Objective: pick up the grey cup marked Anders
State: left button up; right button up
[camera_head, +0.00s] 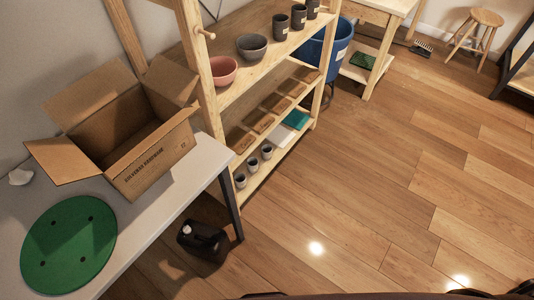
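Three dark grey cups stand in a row on the upper shelf, each with a small pale label: a near one (281,28), a middle one (298,17) and a far one (313,8). Three smaller grey cups stand on the lower shelf: a near one (240,181), a middle one (253,165) and a far one (267,151). The writing on them is too small to read, so I cannot tell which is marked Anders. Neither of my grippers is in view.
The wooden shelf unit (262,78) also holds a pink bowl (222,70) and a grey bowl (252,47). An open cardboard box (155,160) and a green disc (68,245) lie on the table (150,218). A black jug (202,238) stands below.

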aim_at(266, 149)
jog(key=u, duration=0.5)
jog(key=l+u, duration=0.45)
jog(key=l, duration=0.15)
jog(key=l+u, duration=0.45)
jog(key=l, duration=0.2)
